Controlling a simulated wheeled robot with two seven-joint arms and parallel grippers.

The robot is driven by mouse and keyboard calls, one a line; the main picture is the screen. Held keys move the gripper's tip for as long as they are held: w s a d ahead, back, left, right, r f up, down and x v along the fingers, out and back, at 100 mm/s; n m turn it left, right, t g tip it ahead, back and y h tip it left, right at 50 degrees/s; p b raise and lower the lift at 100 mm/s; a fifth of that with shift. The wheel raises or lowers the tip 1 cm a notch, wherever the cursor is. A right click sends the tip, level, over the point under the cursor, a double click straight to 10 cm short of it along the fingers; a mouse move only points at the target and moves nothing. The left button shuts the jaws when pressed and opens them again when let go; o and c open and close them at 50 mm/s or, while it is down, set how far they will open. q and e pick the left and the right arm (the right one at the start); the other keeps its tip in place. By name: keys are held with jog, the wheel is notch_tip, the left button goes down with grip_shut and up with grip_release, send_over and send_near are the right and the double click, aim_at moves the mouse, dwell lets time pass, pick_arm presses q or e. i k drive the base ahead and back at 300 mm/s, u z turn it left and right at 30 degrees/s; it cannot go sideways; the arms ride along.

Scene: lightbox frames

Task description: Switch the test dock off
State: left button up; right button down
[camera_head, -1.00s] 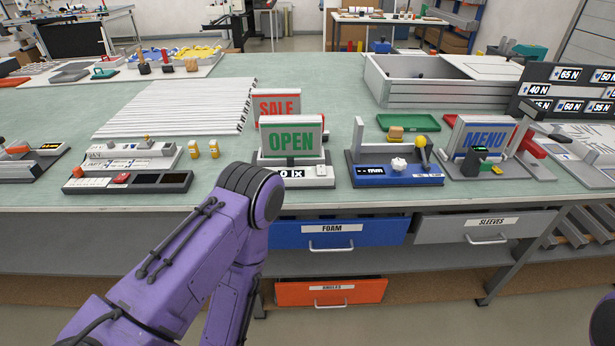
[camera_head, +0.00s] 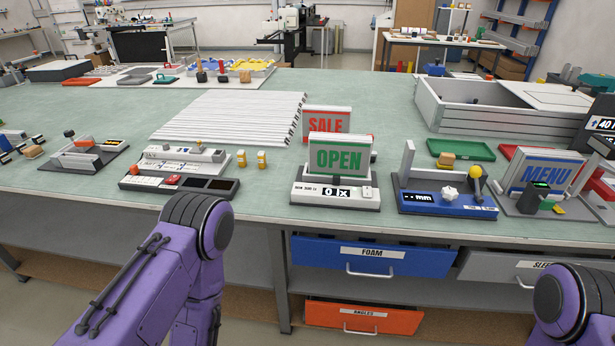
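Which way the switch is set is too small to tell. My purple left arm comes up from the lower left, in front of the table, and a part of my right arm shows at the lower right. Neither gripper's fingers are in view.
A red "SALE" panel (camera_head: 326,121) stands behind the dock. A blue gauge stand (camera_head: 445,203) with a yellow knob is to its right, then a "MENU" panel (camera_head: 547,173). Two small yellow pieces (camera_head: 241,159) and a control strip (camera_head: 179,183) lie left. Bare table surrounds the dock's left side.

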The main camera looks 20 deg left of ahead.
aim_at(366, 190)
jog(key=u, duration=0.75)
jog(key=i, duration=0.5)
jog(key=z, duration=0.05)
